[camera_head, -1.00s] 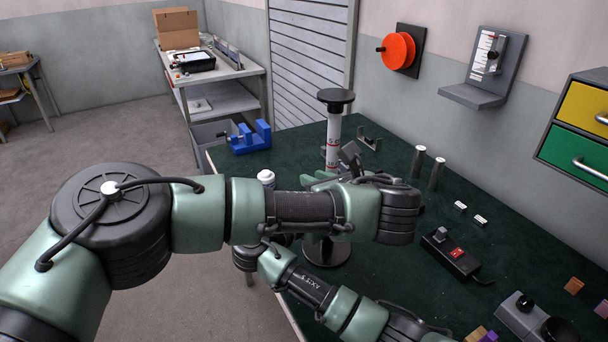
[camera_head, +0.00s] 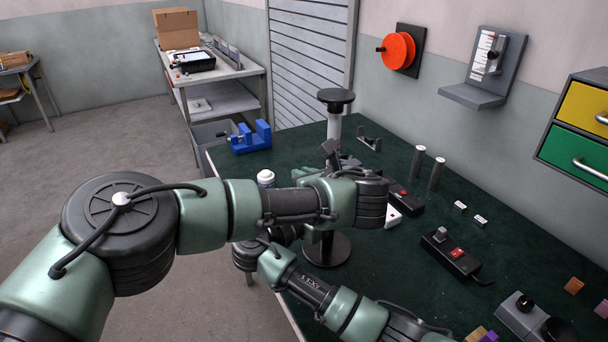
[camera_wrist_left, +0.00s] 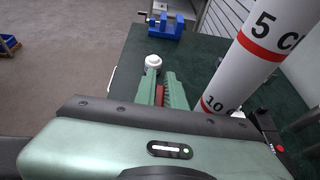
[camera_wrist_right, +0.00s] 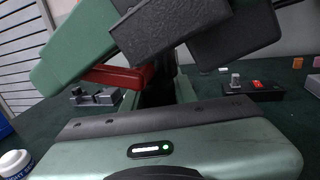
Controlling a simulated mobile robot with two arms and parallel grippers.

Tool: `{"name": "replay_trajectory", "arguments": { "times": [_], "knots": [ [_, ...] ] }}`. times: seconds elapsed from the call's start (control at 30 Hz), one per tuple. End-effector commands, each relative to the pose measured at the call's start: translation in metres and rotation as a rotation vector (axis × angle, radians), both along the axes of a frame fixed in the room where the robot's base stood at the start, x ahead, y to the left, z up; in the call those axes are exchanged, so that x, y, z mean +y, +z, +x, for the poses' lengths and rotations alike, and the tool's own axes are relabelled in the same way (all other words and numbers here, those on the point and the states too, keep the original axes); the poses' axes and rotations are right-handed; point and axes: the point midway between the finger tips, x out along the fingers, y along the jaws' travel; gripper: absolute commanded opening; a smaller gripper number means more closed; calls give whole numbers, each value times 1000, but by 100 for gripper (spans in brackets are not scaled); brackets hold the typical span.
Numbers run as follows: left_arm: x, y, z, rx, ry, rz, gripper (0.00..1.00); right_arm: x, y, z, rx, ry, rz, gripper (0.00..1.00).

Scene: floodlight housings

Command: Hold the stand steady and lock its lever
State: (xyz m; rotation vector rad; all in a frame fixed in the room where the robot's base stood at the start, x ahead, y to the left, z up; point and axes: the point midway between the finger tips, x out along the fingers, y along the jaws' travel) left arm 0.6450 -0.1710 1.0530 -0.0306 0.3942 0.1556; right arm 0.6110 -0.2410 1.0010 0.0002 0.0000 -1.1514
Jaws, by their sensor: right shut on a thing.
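The stand (camera_head: 334,131) is upright on the bench, with a black round top and black round base (camera_head: 326,250). Its white tube, with red bands and centimetre marks, shows in the left wrist view (camera_wrist_left: 262,45). My left gripper (camera_wrist_left: 161,88) is beside the tube, its green fingers around something red; whether it is open or shut is unclear. My right gripper (camera_wrist_right: 158,92) is shut on the stand's dark post, low down; my left arm hides it in the head view.
A white bottle (camera_head: 266,178) and blue vise (camera_head: 251,138) are left of the stand. Grey posts (camera_head: 437,174), a switch box (camera_head: 450,255) and small blocks are to the right.

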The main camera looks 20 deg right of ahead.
Motion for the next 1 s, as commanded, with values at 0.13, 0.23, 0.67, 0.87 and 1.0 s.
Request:
{"name": "replay_trajectory", "arguments": {
  "times": [0.13,0.23,0.67,0.87,1.0],
  "knots": [
    [0,-5,1,77,5,-17,0,0,0,0,0,1,0,0],
    [1,-9,2,156,5,-29,0,0,0,0,0,1,0,0],
    [0,-14,2,249,0,-40,0,0,0,0,-1,1,0,0],
    [0,-14,2,248,0,-39,20,0,0,0,-1,1,0,0],
    [0,-13,1,247,-1,-40,20,0,0,0,0,1,0,0]
  ]
}}
